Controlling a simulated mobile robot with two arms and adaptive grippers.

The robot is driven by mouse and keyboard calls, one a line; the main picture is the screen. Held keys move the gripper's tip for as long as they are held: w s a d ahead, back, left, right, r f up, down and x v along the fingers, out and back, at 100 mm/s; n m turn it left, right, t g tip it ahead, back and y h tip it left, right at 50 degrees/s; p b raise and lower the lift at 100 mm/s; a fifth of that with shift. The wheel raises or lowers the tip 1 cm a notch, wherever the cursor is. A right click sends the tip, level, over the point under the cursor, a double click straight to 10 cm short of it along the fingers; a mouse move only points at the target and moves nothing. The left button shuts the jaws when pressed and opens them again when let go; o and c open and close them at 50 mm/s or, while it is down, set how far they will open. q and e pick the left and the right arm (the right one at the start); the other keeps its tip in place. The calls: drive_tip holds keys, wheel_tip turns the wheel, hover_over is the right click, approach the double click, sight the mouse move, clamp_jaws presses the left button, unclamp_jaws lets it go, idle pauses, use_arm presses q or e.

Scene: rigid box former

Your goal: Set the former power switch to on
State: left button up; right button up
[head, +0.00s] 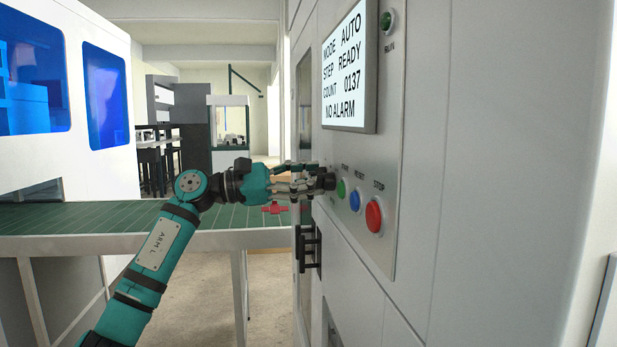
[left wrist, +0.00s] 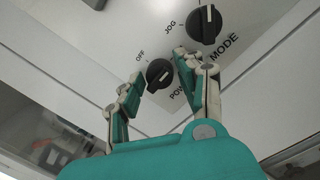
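The power switch (left wrist: 159,75) is a small black rotary knob in the left wrist view, with OFF printed above left of it and a partly covered label starting "POW" below it. My left gripper (left wrist: 160,67) is open, with one finger on each side of this knob; I cannot tell whether they touch it. In the head view my left gripper (head: 308,180) reaches the former's control panel (head: 388,215) from the left, left of the buttons. The fingers mostly hide the knobs there. My right gripper is not in view.
The larger MODE knob (left wrist: 205,24) is close beyond one finger. Green, blue and red buttons (head: 374,216) lie right of the gripper, under a screen (head: 350,70) reading NO ALARM. A black door handle (head: 309,247) is below. A green conveyor (head: 90,217) runs behind my arm.

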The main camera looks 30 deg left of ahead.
use_arm(q)
drive_tip(key=shift+o, duration=0.9)
drive_tip(key=v, duration=1.2)
